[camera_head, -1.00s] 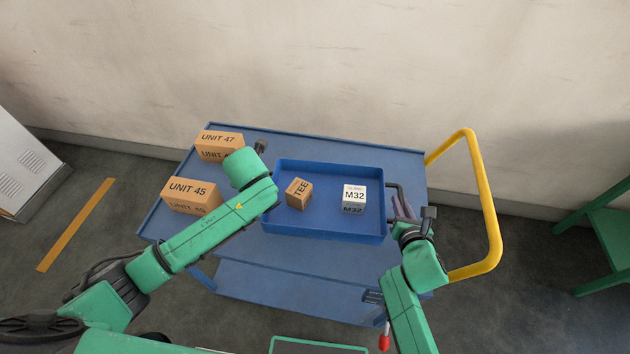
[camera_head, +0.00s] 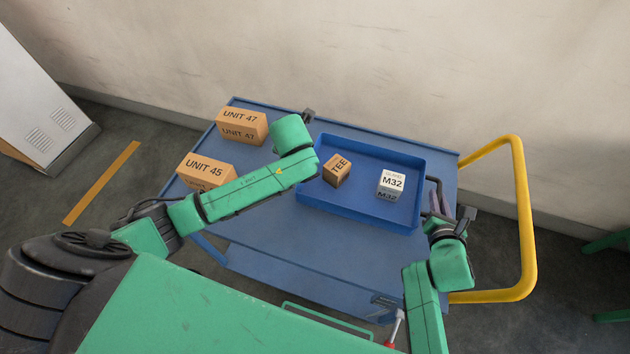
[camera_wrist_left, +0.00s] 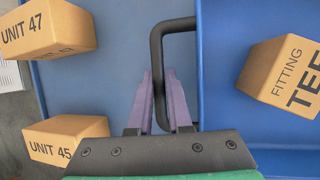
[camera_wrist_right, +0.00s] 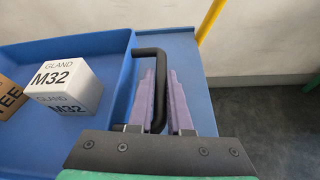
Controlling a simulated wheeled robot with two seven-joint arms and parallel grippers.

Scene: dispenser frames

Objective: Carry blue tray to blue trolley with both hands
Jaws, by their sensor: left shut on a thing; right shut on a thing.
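The blue tray (camera_head: 338,212) is over the top of the blue trolley (camera_head: 285,245). I cannot tell whether it rests on it or hovers just above. It holds a brown TEE box (camera_head: 337,170) and a white M32 box (camera_head: 391,183). My left gripper (camera_wrist_left: 158,88) is shut on the tray's black left handle (camera_wrist_left: 157,50); in the head view my arm mostly hides it. My right gripper (camera_head: 437,205) is shut on the black right handle (camera_head: 429,182). The right wrist view shows its purple fingers (camera_wrist_right: 160,85) at that handle.
The UNIT 47 box (camera_head: 242,126) and UNIT 45 box (camera_head: 205,170) stand on the trolley's left side, left of the tray. A yellow push handle (camera_head: 524,220) rises at the trolley's right end. A wall (camera_head: 350,60) is behind. A white cabinet (camera_head: 45,105) stands at the left.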

